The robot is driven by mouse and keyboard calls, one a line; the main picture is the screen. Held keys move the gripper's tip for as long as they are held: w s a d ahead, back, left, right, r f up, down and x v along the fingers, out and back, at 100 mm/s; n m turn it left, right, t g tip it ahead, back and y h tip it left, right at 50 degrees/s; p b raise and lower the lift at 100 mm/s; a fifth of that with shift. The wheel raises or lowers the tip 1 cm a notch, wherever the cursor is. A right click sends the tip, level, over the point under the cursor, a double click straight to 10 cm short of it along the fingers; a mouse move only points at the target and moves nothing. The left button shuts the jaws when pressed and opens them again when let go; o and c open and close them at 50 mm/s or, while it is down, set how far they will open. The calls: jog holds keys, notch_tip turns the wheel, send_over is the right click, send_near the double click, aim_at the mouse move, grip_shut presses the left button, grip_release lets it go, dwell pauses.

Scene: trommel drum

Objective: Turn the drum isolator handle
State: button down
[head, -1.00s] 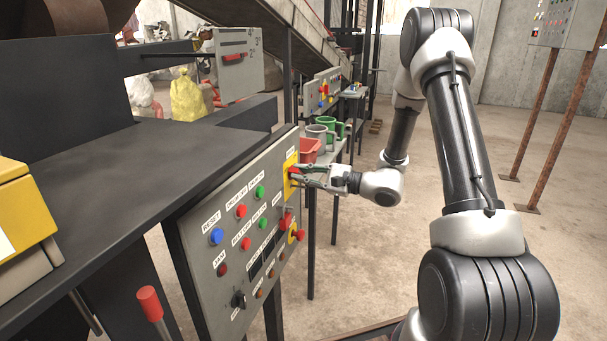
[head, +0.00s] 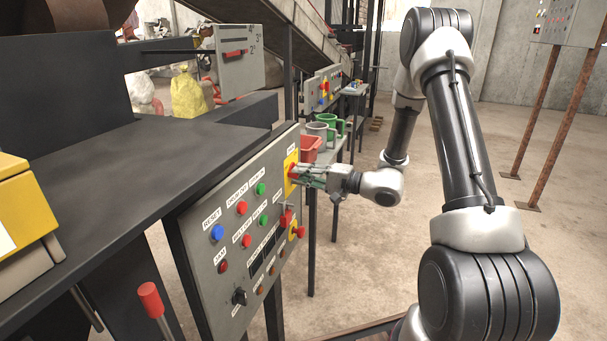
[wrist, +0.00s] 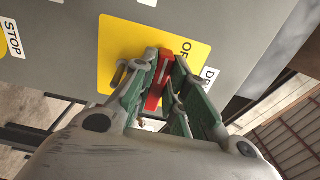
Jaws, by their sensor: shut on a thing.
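The drum isolator handle (wrist: 158,80) is a red bar on a yellow plate (wrist: 117,48) marked "OFF" in the wrist view. My gripper (wrist: 160,85) is shut on the red handle, with a green-padded finger on each side of it. In the head view my gripper (head: 303,175) reaches the upper right of the grey control panel (head: 205,260), at the yellow plate (head: 290,160). The fingers hide most of the handle there.
Behind my gripper a small table holds a red bin (head: 310,148) and green and grey mugs (head: 318,130). Open floor lies to the right.

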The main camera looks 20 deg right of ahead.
dwell(0.6)
jog(key=c, duration=1.4)
grip_release()
jog(key=v, duration=1.2)
